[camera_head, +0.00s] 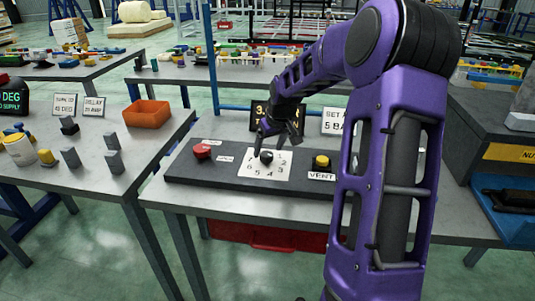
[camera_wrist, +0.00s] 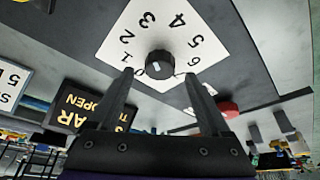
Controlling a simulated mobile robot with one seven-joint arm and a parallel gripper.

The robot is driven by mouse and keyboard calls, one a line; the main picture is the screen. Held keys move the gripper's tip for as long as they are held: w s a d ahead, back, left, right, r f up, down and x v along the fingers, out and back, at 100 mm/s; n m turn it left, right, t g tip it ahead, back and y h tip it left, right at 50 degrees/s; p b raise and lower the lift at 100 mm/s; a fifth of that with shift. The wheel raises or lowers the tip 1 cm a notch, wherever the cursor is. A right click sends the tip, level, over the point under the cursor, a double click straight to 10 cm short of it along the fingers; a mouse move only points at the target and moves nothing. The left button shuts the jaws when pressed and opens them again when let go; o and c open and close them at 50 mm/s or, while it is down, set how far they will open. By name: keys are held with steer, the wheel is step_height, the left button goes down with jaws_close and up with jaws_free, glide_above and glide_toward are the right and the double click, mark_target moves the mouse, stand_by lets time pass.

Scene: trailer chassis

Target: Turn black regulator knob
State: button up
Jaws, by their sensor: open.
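The black regulator knob (camera_head: 266,156) sits on a white dial card (camera_head: 250,168) with numbers, on the dark panel of the middle table. In the wrist view the knob (camera_wrist: 160,65) is a round black cylinder with a small light mark, and the numbers 1 to 6 run around it on the card (camera_wrist: 130,15). My gripper (camera_head: 268,137) is right above the knob in the head view. In the wrist view my gripper (camera_wrist: 160,75) is open, its two fingers spread on either side of the knob. I cannot tell whether they touch it.
A red button (camera_head: 202,151) is left of the dial and a yellow-and-black vent knob (camera_head: 321,162) is right of it. A dark display (camera_wrist: 95,110) and a white sign (camera_head: 338,121) stand behind. An orange bin (camera_head: 148,114) is on the left table.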

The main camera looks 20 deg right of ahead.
steer(key=shift+x, duration=1.25)
jaws_close()
